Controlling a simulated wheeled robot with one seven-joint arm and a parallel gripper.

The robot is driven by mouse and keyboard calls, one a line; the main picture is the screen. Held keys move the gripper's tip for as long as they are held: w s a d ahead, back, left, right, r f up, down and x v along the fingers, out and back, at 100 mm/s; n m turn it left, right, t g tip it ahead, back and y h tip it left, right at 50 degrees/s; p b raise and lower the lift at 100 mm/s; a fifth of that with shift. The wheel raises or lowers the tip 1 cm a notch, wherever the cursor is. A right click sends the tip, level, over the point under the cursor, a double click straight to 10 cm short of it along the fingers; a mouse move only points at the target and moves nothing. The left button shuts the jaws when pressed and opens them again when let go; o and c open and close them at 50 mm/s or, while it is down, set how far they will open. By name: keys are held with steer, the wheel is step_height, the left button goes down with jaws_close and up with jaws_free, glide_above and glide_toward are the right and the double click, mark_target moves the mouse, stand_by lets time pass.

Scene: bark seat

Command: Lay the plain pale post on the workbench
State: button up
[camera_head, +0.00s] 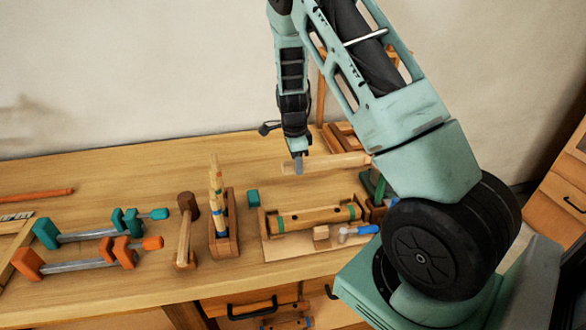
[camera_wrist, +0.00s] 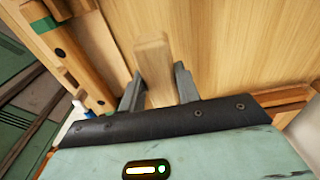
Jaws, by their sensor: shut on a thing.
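The plain pale post (camera_head: 330,163) is roughly level over the back part of the workbench (camera_head: 120,170), in the head view. My gripper (camera_head: 299,166) points down and is shut on the post near its left end. In the wrist view the pale post (camera_wrist: 152,62) sits between the two grey fingers of my gripper (camera_wrist: 158,90), with bare bench wood behind it. I cannot tell whether the post touches the benchtop. Its right end is hidden behind my arm in the head view.
In front lie a green-banded post (camera_head: 310,217) in a wooden holder, a small block (camera_head: 321,233) and a blue-handled tool (camera_head: 362,230). The back left bench is clear.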

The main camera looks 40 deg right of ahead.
mark_target(296, 192)
steer(key=f, duration=0.2)
steer(key=shift+w+d+f+b, duration=0.15)
steer(key=shift+w+f+b, duration=0.25)
steer(key=shift+f+b, duration=2.3)
steer(key=shift+f, duration=0.75)
steer(key=shift+f, duration=0.25)
steer(key=o, duration=1.5)
steer(key=shift+c, duration=0.2)
steer(key=shift+r+p, duration=3)
steer(key=shift+r, duration=0.5)
